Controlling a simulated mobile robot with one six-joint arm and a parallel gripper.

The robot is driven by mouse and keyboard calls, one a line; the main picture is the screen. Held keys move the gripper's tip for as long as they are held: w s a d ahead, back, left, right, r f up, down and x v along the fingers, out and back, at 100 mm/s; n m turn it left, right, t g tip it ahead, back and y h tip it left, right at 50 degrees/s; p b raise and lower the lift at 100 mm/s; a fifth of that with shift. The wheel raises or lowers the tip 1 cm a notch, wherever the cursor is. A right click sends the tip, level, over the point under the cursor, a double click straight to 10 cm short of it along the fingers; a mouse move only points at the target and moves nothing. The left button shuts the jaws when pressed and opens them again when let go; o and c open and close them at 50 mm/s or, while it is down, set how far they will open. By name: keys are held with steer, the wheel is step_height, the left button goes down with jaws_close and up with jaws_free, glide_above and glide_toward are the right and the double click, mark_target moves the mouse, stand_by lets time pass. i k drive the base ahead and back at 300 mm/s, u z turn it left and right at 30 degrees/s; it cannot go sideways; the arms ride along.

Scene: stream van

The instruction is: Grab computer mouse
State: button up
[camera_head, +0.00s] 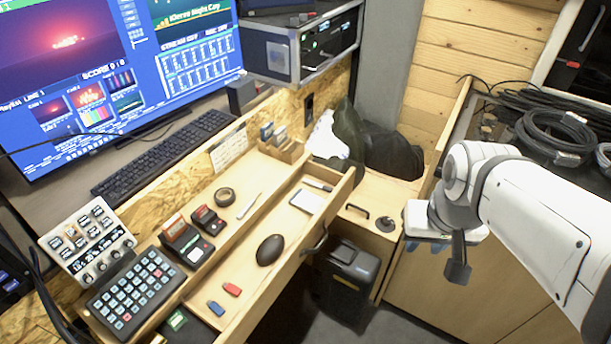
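A dark brown, oval computer mouse (270,249) lies in the open wooden drawer, about halfway along it. My gripper (445,256) hangs at the right of the picture, well apart from the mouse and to the right of the drawer. One dark finger shows below the pale wrist body, with some blue beside it. The fingertips are too hidden to tell whether the gripper is open or shut. I see nothing clearly held in it.
The drawer (328,214) also holds a white-screened phone-like item (307,201) and red and blue sticks (232,289). Its raised front wall borders the mouse's right side. A keyboard (163,152), button panel (130,293) and monitors stand left. A black bin (347,283) stands below.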

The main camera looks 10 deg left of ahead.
mark_target(270, 249)
steer(key=k, duration=1)
steer(key=u, duration=0.4)
steer(key=i, duration=0.95)
